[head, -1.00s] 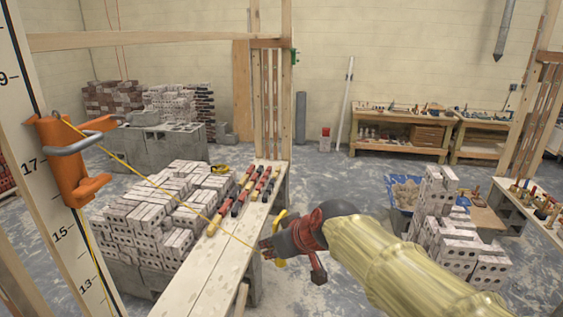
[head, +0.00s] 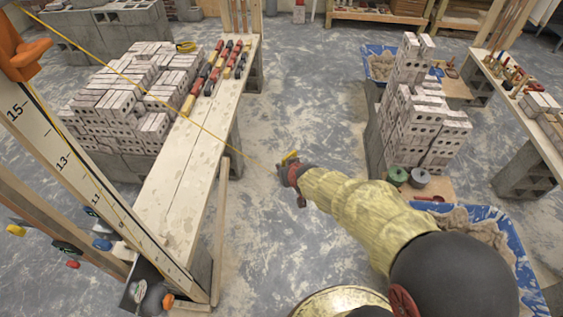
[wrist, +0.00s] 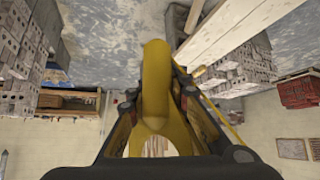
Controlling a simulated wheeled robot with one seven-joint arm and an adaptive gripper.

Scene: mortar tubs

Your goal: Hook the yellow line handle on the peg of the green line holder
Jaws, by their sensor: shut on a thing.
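The yellow line handle (wrist: 155,70) sits between the two fingers of my gripper (wrist: 153,100) in the wrist view, and my gripper is shut on it. In the head view, my gripper (head: 284,170) is above the open floor right of the plank bench, with a bit of the yellow handle (head: 290,156) showing. The yellow line (head: 165,100) runs taut from my gripper up left toward an orange line holder (head: 15,50), cut by the picture edge. The green line holder is not visible in either current view.
A plank bench (head: 165,195) with several levels (head: 213,70) lies to the left, beside stacked bricks (head: 120,105). More bricks (head: 425,120), a green roll (head: 397,175) and a blue mortar tub (head: 525,270) stand right. Floor between is clear.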

